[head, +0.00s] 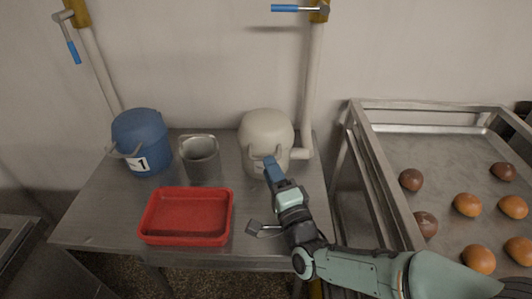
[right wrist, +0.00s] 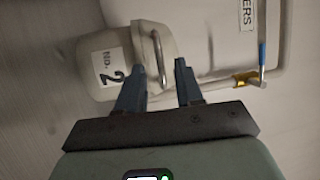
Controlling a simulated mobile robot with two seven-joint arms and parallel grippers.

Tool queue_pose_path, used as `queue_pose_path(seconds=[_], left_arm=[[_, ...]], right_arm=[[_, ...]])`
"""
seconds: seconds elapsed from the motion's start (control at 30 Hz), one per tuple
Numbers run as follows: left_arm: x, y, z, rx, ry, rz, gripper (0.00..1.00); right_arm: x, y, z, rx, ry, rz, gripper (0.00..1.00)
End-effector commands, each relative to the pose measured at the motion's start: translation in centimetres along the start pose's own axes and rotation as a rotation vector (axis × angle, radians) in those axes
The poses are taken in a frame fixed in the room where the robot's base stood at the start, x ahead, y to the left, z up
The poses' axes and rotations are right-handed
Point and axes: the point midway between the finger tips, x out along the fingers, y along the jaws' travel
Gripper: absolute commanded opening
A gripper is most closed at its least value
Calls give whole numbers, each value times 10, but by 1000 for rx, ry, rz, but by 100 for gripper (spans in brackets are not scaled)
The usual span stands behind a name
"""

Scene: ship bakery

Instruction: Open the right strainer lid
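The right strainer (head: 265,131) is a cream rounded canister with a domed lid, standing at the back right of the metal table. In the right wrist view the strainer (right wrist: 98,65) carries a "No. 2" label, and a curved metal handle (right wrist: 160,57) stands out from it. My right gripper (head: 268,165) is at the front of the strainer. In the wrist view its two blue fingers (right wrist: 158,80) are apart, with the handle's near end appearing between them; I see no clear contact. The lid looks closed. My left gripper is not in view.
A blue strainer (head: 139,132) labelled 1, a grey metal pot (head: 200,157) and a red tray (head: 187,239) share the table (head: 105,205). A pipe with a blue-handled valve (head: 298,9) rises behind. A rack tray (head: 405,150) with several buns is at right.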

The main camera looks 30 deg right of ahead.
Motion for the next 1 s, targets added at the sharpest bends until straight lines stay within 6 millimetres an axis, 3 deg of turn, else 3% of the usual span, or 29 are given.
queue_pose_path(seconds=[0.1,0.27,0.63,0.77,1.0], left_arm=[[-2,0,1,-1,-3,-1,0],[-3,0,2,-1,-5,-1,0],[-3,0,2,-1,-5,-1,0],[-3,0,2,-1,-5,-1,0],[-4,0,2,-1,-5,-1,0]], right_arm=[[21,0,0,1,0,0,36],[38,0,0,-1,0,-1,36],[44,0,0,-1,0,-1,36],[44,0,0,0,0,-1,0],[44,-2,0,1,-1,2,0]])
